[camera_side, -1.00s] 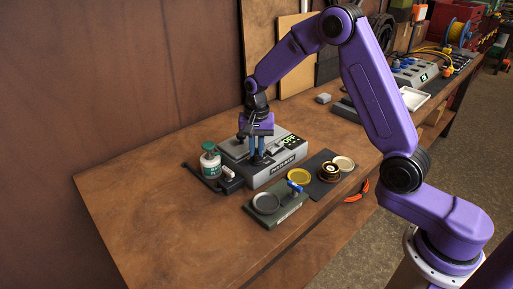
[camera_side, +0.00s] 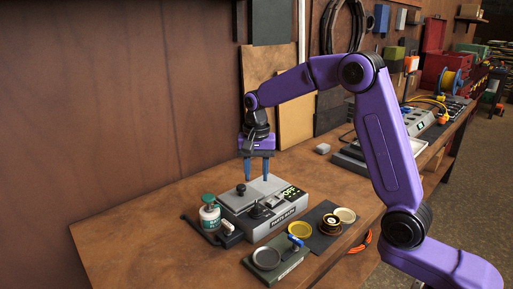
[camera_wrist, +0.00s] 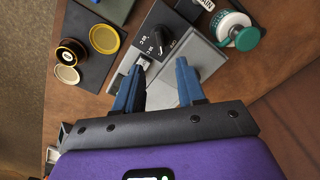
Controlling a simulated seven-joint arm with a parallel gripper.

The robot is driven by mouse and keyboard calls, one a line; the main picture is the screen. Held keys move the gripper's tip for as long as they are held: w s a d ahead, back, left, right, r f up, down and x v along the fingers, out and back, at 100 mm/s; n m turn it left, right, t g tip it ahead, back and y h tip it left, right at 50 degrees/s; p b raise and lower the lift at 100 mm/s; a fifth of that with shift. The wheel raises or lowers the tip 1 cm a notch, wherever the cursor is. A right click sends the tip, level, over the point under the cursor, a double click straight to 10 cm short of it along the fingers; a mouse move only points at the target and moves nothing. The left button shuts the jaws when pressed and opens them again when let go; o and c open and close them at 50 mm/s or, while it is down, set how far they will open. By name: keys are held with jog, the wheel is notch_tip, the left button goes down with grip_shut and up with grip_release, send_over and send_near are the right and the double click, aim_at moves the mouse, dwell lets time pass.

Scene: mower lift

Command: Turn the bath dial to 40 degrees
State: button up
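A white jar with a green top (camera_side: 209,213) stands at the bath's left. In front are a green tray with a round dish (camera_side: 266,258), a yellow lid (camera_side: 299,229) and a round tin (camera_side: 330,223) on a dark mat. The table's left part is clear.

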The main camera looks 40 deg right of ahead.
notch_tip(320, 180, up, 8)
jog(key=shift+f, duration=0.15)
dwell(0.5)
jog(key=s+a+f+n, duration=0.1)
jog(key=s+a+n, duration=0.2)
jog(key=s+n, duration=0.3)
jog(key=s+a+f+n, duration=0.2)
jog(key=s+a+n, duration=0.2)
jog(key=s, duration=0.4)
jog(key=s+d+f+n, duration=0.2)
jog(key=s+n, duration=0.3)
jog(key=s, duration=0.6)
jog(key=s+d+f+n, duration=0.3)
jog(key=s+n, duration=0.3)
jog(key=s, duration=0.4)
jog(key=shift+s+d+f+n, duration=0.15)
jog(key=shift+s+d+n, duration=0.15)
jog(key=shift+s, duration=0.05)
